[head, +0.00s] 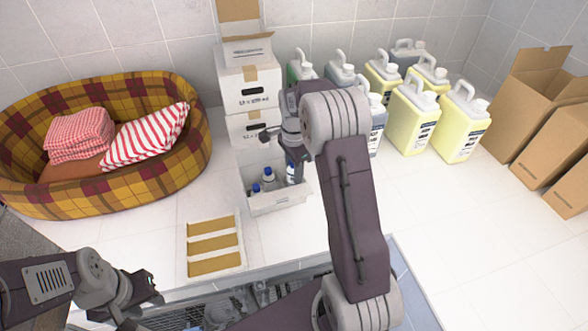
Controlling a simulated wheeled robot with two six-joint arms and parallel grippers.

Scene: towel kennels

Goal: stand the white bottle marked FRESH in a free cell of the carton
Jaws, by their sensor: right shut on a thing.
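The carton (281,203) is a small white open box on the white surface, left of my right arm. Two bottles with blue caps, one at the back (269,180) and one at the front left (255,193), stand in it. My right gripper (291,152) points down over the carton's right part and is shut on a bottle (294,174). That bottle is upright and its lower end is at the carton; I cannot tell whether it touches the floor of a cell. No FRESH mark is readable. My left gripper (138,297) is low at the left, away from the carton; its fingers are unclear.
Stacked white boxes (247,90) stand behind the carton. Several yellow jugs (412,117) are at the back right, with brown cartons (535,110) beyond. A plaid pet bed (178,150) is at the left. A white tray with tan strips (213,247) lies front left of the carton.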

